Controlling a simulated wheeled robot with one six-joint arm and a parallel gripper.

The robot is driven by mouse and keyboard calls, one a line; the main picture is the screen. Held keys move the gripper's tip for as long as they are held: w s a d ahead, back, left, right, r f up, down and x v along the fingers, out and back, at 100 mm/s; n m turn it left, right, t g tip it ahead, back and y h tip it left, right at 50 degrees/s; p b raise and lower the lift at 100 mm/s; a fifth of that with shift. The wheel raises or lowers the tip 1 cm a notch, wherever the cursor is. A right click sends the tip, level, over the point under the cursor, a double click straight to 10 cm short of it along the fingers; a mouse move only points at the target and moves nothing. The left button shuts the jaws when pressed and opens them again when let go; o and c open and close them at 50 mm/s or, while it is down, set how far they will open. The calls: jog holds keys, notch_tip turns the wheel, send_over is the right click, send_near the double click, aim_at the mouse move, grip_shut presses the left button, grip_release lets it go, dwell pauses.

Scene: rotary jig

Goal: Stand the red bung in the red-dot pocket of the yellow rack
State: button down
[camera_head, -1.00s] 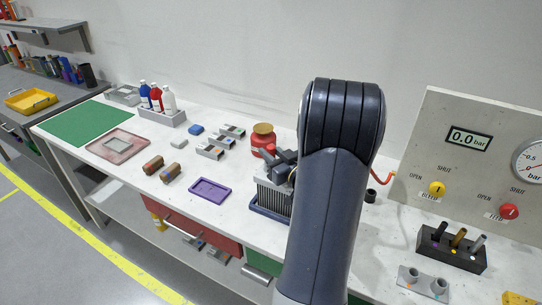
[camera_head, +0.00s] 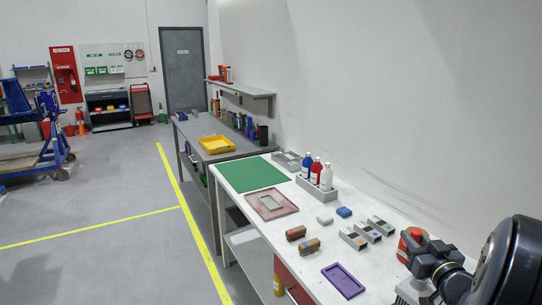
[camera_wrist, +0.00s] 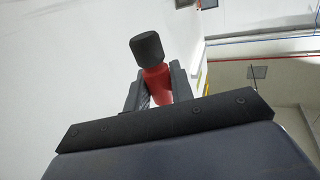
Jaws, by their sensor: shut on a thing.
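The red bung (camera_wrist: 158,88) is held between the two dark fingers of my gripper (camera_wrist: 156,86) in the wrist view. Its wider black end (camera_wrist: 147,48) sticks out past the fingertips, and part of its red body is hidden between the fingers. The bung appears clear of any surface, with wall and ceiling behind it. In the head view my dark arm is at the lower right, and I cannot make out the bung there.
The white bench carries a purple tray (camera_head: 343,281), brown cylinders (camera_head: 296,233), small grey blocks (camera_head: 352,237), a bottle caddy (camera_head: 317,187), a green mat (camera_head: 250,175) and a red pot (camera_head: 405,250) close by my arm. A yellow tray (camera_head: 217,144) lies on the farther bench.

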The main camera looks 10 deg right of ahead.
jog(key=w+a+f+y, duration=0.1)
jog(key=w+a+f, duration=0.2)
jog(key=a+f, duration=0.3)
jog(key=w+a+f+y, duration=0.1)
jog(key=w+a+f, duration=0.25)
jog(key=a, duration=0.45)
jog(key=s+a+f+h, duration=0.2)
jog(key=s+a+f, duration=0.2)
jog(key=a+f, duration=0.85)
jog(key=w+d+r+y, duration=0.1)
jog(key=w+d+r, duration=0.2)
jog(key=d+r, duration=1.05)
jog(key=s+d+r+h, duration=0.1)
jog(key=s+d+r, duration=0.3)
jog(key=d, duration=0.4)
jog(key=s+d+r+h, duration=0.1)
jog(key=s+d+r, duration=0.3)
jog(key=d+r, duration=0.2)
jog(key=shift+d+r+m, duration=0.3)
jog(key=shift+d, duration=0.7)
jog(key=shift+f, duration=4.85)
